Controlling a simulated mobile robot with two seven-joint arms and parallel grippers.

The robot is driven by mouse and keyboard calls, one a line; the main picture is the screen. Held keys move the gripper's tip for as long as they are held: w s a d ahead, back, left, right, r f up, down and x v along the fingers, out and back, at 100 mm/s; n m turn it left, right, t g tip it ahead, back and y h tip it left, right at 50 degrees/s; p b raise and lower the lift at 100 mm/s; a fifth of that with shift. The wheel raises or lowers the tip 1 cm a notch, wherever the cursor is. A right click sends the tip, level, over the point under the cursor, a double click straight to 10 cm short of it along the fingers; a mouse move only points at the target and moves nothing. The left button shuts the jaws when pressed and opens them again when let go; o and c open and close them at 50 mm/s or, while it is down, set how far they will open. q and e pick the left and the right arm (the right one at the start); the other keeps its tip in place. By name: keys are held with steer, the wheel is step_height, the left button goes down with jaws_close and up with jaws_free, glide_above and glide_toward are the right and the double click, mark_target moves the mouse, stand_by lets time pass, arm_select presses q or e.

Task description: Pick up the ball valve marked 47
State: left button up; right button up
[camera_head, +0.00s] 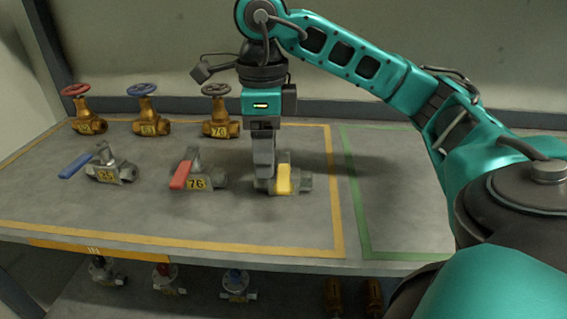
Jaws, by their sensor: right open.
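My right gripper (265,172) points down at the ball valve with the yellow lever (292,183) on the shelf top. It is open, and its fingers are at the left part of this valve, partly covering it. I cannot read a number on it. A ball valve with a red lever (207,180) stands to its left, marked 76. A ball valve with a blue lever (112,172) is further left, its tag looking like 24. No mark 47 is readable. My left gripper is not in view.
Several brass gate valves stand in the back row, with red (82,113), blue (150,114) and black (219,112) handwheels. A yellow outline surrounds the valves. A green-outlined area (395,195) at right is clear. More valves sit on the lower shelf (215,300).

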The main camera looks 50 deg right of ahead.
steer(key=f, duration=0.2)
steer(key=f+b, duration=0.1)
steer(key=f, duration=0.2)
steer(key=shift+d+f, duration=0.25)
steer(key=shift+f, duration=0.05)
jaws_close()
stand_by(0.4)
steer(key=shift+w, duration=0.1)
